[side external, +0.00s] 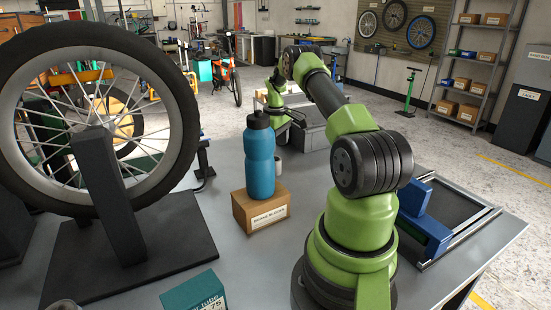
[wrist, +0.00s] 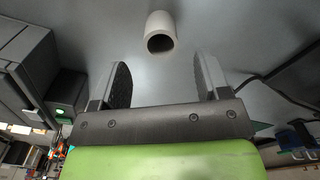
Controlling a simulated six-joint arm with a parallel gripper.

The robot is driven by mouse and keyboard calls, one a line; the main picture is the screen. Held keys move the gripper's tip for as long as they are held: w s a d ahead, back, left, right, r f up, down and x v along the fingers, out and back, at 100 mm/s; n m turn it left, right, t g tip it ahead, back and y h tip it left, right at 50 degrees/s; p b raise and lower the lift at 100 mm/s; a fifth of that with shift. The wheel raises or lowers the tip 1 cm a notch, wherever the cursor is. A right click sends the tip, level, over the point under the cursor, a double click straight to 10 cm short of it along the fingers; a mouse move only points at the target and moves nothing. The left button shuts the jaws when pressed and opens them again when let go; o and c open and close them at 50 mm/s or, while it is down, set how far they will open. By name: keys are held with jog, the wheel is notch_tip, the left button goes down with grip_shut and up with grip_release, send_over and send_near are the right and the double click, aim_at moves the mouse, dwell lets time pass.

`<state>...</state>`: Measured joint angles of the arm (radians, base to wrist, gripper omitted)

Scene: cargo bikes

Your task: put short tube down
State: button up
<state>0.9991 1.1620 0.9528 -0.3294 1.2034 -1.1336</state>
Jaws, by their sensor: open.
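The short tube (wrist: 162,30) is a small off-white cylinder with a dark open end. In the wrist view it stands on the grey bench top, beyond my fingertips and roughly centred between them. In the side view a small pale cylinder (side external: 278,166), apparently the same tube, is partly hidden behind the blue bottle. My gripper (wrist: 163,72) is open, with nothing between its two dark fingers. The tube is apart from both fingers. In the side view my gripper (side external: 289,117) is behind the bottle's top right, and its fingers are hard to make out.
The blue bottle (side external: 260,160) stands on a cardboard box (side external: 261,209) close to the tube. A spoked wheel (side external: 70,120) in a black stand fills the left. A teal box (side external: 194,291) lies in front. Grey cases (side external: 318,136) are behind; a blue-and-black fixture (side external: 440,215) is right.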

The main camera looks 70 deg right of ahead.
jog(key=w+a+r+t, duration=0.1)
jog(key=w+a+r, duration=0.3)
jog(key=a+r, duration=1.25)
jog(key=s+a+r+t, duration=0.2)
jog(key=s+a, duration=0.2)
jog(key=a, duration=0.3)
jog(key=s+a+r+m+t+y, duration=0.1)
jog(key=s+a, duration=0.3)
jog(key=a, duration=0.4)
jog(key=s+a+r+t+y, duration=0.1)
jog(key=s+a+r+t, duration=0.2)
jog(key=s+a, duration=0.2)
jog(key=a, duration=0.2)
jog(key=shift+a+r+m, duration=0.3)
jog(key=shift+m, duration=0.1)
